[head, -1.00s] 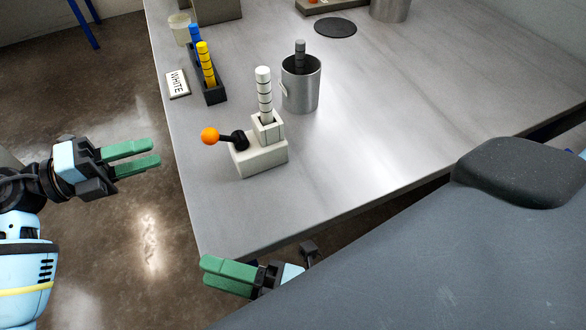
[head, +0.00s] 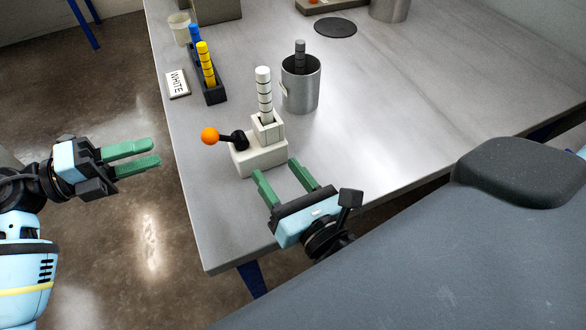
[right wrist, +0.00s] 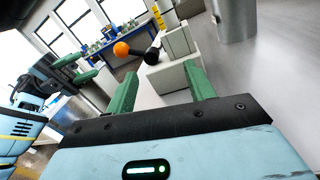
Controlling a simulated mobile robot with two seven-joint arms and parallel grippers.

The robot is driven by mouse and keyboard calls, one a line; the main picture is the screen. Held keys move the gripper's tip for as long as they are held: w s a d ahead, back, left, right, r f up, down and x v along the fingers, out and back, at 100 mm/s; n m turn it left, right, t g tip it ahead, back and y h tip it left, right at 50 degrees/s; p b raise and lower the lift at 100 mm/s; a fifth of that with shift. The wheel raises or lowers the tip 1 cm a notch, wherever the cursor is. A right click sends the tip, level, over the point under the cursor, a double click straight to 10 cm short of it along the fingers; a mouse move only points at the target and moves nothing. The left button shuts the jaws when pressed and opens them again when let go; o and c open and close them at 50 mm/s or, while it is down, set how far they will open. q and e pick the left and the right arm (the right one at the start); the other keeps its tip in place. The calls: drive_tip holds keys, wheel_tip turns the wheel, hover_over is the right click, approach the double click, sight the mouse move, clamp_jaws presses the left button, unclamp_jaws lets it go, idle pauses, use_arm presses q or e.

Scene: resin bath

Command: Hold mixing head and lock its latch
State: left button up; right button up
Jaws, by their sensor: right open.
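The white mixing head stands in a white block base (head: 260,156) near the table's left edge. Its striped white stick (head: 263,92) is upright in the block. The latch is a black lever with an orange ball (head: 209,135), pointing left; the ball also shows in the right wrist view (right wrist: 121,49). My right gripper (head: 281,168) is open and empty, just in front of the base, with its fingers pointing at it; the right wrist view shows the base (right wrist: 168,78) beyond the fingers. My left gripper (head: 156,152) is open and empty, off the table's left side.
A metal cup (head: 302,88) with a grey stick stands behind the base to the right. A dark rack (head: 215,94) with yellow and blue sticks and a WHITE label (head: 177,83) are at back left. The table's right middle (head: 420,100) is clear.

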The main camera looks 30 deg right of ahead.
sight(266, 127)
drive_tip(key=shift+w+d+f+n+h, duration=0.2)
drive_tip(key=shift+d+n+h, duration=0.2)
drive_tip(key=shift+d, duration=0.2)
drive_tip(key=shift+w+d+f+n+h, duration=0.15)
drive_tip(key=shift+d+n+h, duration=0.15)
drive_tip(key=shift+d+h, duration=0.25)
drive_tip(key=w, duration=0.8)
drive_tip(key=w+d, duration=0.1)
drive_tip(key=w, duration=0.2)
drive_tip(key=shift+w, duration=0.4)
drive_tip(key=c, duration=1)
